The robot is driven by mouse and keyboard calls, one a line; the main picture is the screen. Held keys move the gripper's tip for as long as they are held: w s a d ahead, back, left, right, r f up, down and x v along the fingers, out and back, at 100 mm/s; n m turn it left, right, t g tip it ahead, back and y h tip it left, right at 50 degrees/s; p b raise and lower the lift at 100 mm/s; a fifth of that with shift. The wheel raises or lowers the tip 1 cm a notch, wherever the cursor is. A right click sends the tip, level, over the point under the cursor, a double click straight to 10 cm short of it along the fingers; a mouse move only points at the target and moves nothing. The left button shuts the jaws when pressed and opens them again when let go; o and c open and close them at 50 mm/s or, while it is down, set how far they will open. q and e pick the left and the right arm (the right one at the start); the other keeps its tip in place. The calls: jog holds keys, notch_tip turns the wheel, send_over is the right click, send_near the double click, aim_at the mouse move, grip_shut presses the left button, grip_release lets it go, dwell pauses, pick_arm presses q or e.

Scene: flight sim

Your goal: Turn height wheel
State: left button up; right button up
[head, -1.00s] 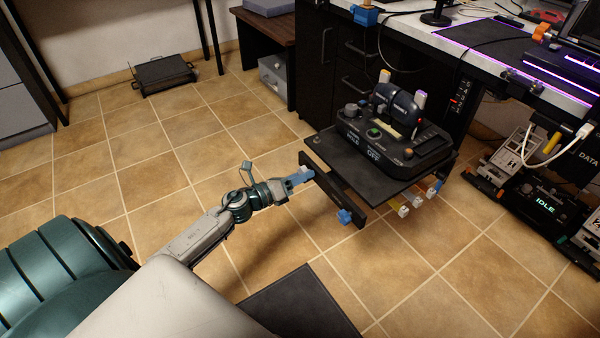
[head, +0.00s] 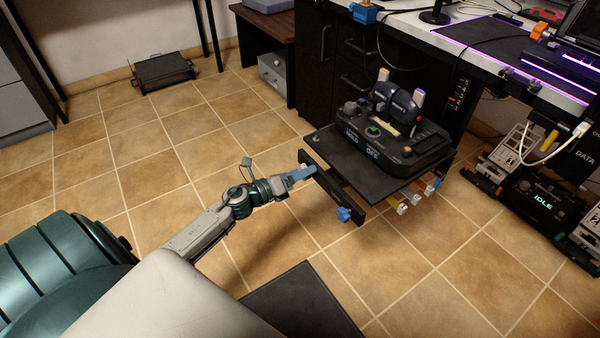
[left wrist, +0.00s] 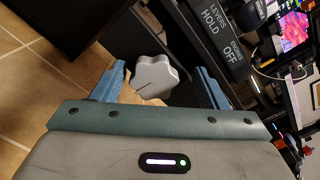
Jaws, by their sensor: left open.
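A pale grey lobed knob (left wrist: 156,76), the likely height wheel, sits between the two blue fingers of my left gripper (left wrist: 160,72) in the left wrist view. The fingers are open on either side of it, and I see a gap, so they do not look closed on it. In the head view my left gripper (head: 299,174) is at the left end of a dark bar (head: 332,190) on the front of the console's shelf, and largely hides the knob there. A blue knob (head: 344,214) is at the bar's other end. My right gripper is not in view.
A black control console (head: 390,145) with levers stands on the dark shelf (head: 345,160). Several coloured levers (head: 402,208) stick out below its right side. A desk (head: 470,50) is behind. The tiled floor (head: 190,140) to the left is open.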

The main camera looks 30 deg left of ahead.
pick_arm(q)
jog(key=v, duration=1)
jog(key=shift+s+p, duration=0.4)
jog(key=shift+a, duration=0.1)
dwell(0.3)
